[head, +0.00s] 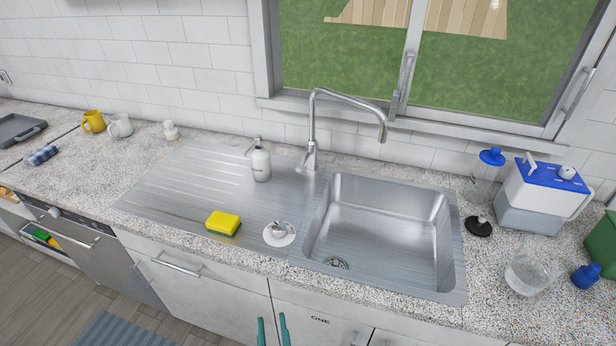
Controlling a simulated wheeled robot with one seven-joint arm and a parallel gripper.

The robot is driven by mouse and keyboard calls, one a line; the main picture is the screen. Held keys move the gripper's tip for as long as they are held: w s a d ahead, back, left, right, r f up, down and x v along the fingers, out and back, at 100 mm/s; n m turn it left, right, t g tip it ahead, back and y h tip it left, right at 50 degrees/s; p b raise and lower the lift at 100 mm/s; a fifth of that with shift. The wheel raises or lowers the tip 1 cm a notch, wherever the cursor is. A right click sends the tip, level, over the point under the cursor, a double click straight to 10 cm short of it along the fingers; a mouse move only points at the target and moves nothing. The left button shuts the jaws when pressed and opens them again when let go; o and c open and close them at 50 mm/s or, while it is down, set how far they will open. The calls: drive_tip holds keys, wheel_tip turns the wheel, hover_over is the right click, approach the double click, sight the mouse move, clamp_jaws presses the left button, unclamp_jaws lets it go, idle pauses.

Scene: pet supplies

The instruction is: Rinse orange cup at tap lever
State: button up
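A yellow-orange mug (94,121), the only cup near orange, stands upright on the counter at the left, by the tiled wall. The silver tap (313,125) rises behind the sink, its spout reaching right over the basin. No water is seen running. The steel sink basin (382,225) looks empty, with a drain at its front left. My gripper (272,328) shows as two teal fingertips at the bottom edge, in front of the cabinet. They are apart with nothing between them, far from the mug.
A white mug (121,125) stands right beside the yellow-orange one. A soap bottle (260,163), a yellow sponge (223,222) and a small white dish (279,233) are on the drainboard. A glass bowl (527,272) and a blue-topped container (545,195) stand right of the sink.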

drive_tip(key=w+a+r, duration=0.2)
drive_tip(key=w, duration=0.2)
drive_tip(key=w+a+r+n+t+y, duration=0.1)
drive_tip(key=w+a+r, duration=0.2)
drive_tip(key=w, duration=0.2)
drive_tip(key=w+a+r+y, duration=0.1)
drive_tip(key=w+a+r, duration=0.2)
drive_tip(key=w, duration=0.2)
drive_tip(key=shift+r+n+t, duration=0.15)
drive_tip(key=shift+n+t, duration=0.15)
drive_tip(key=shift+n, duration=0.1)
drive_tip(key=w+a+r+n+t, duration=0.1)
drive_tip(key=w+a+r, duration=0.3)
drive_tip(key=w+r, duration=0.3)
drive_tip(key=w+a+r, duration=0.3)
drive_tip(key=w+r, duration=0.3)
drive_tip(key=m+g+h, duration=0.2)
drive_tip(key=g+h, duration=0.2)
drive_tip(key=h, duration=0.6)
approach(304, 161)
drive_tip(key=w+f, duration=0.1)
drive_tip(key=w, duration=0.1)
drive_tip(key=x, duration=1)
drive_tip(key=shift+w+d+r, duration=0.15)
drive_tip(key=shift+w, duration=0.15)
clamp_jaws()
